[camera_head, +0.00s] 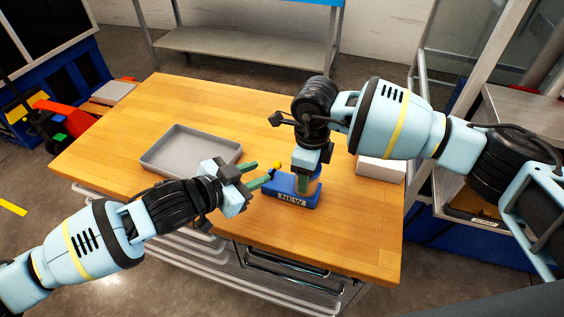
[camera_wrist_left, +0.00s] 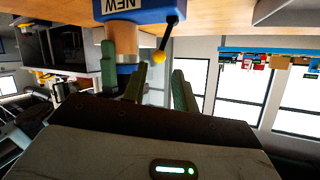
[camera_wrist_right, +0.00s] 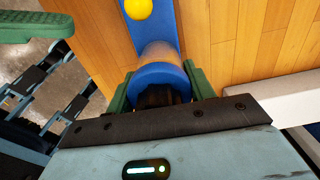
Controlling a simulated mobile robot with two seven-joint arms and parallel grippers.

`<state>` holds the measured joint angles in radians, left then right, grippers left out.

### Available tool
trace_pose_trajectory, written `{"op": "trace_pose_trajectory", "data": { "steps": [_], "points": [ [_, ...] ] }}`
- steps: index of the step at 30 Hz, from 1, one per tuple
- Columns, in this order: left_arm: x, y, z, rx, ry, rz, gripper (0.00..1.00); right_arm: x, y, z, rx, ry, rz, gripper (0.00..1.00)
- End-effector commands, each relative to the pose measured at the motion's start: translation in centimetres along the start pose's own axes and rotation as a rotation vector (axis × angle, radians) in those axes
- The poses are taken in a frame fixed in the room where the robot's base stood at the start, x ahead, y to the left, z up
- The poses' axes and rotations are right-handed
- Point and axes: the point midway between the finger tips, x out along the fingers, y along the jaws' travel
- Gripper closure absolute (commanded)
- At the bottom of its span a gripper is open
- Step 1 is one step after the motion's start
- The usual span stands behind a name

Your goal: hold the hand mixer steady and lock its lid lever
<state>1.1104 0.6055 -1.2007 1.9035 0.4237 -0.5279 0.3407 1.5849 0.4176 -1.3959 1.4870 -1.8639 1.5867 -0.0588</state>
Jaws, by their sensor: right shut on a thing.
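The hand mixer (camera_head: 284,187) stands upright on the table, with a blue base marked NEW and a copper-coloured body. Its lid lever ends in a yellow knob (camera_head: 277,165). My right gripper (camera_head: 304,182) comes down from above and is shut around the mixer's blue top (camera_wrist_right: 160,82), one finger on each side. My left gripper (camera_head: 257,175) is open and empty, just left of the lever. In the left wrist view the yellow knob (camera_wrist_left: 158,57) shows ahead of its fingers, apart from them. Part of the mixer's body is hidden behind my right fingers.
A grey tray (camera_head: 147,159) lies on the wooden table (camera_head: 120,125), left of the mixer and behind my left gripper. A white box (camera_head: 381,170) is at the right, behind the mixer. The table's front edge is close to the mixer. The back of the table is clear.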

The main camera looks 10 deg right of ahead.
Motion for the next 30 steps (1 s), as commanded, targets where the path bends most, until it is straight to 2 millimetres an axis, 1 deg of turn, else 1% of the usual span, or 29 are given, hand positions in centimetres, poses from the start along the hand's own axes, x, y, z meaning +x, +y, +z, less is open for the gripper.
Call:
{"op": "trace_pose_trajectory", "data": {
  "steps": [1,6,12,15,21,30],
  "points": [
    [0.9,0.1,-0.1,0.001,0.001,0.001,0.72,-0.1,0.0,0.1,0.000,-0.002,-0.001,0.82],
    [3.8,0.1,-0.2,0.003,0.002,0.001,0.72,-0.1,0.0,0.1,0.000,-0.002,-0.001,0.82],
    [6.8,0.1,-0.1,0.003,0.001,0.001,0.72,-0.1,0.0,0.0,0.000,-0.002,-0.001,0.82],
    [7.9,0.0,0.0,0.001,0.000,0.000,0.72,-0.1,0.0,0.0,0.000,-0.002,-0.001,0.82],
    [9.2,0.1,0.0,0.002,0.000,0.001,0.72,-0.1,0.0,0.0,0.000,-0.002,-0.001,0.82],
    [9.4,0.1,0.0,0.002,0.000,0.001,0.72,-0.1,0.0,0.0,0.000,-0.002,-0.001,0.82]
  ]
}}
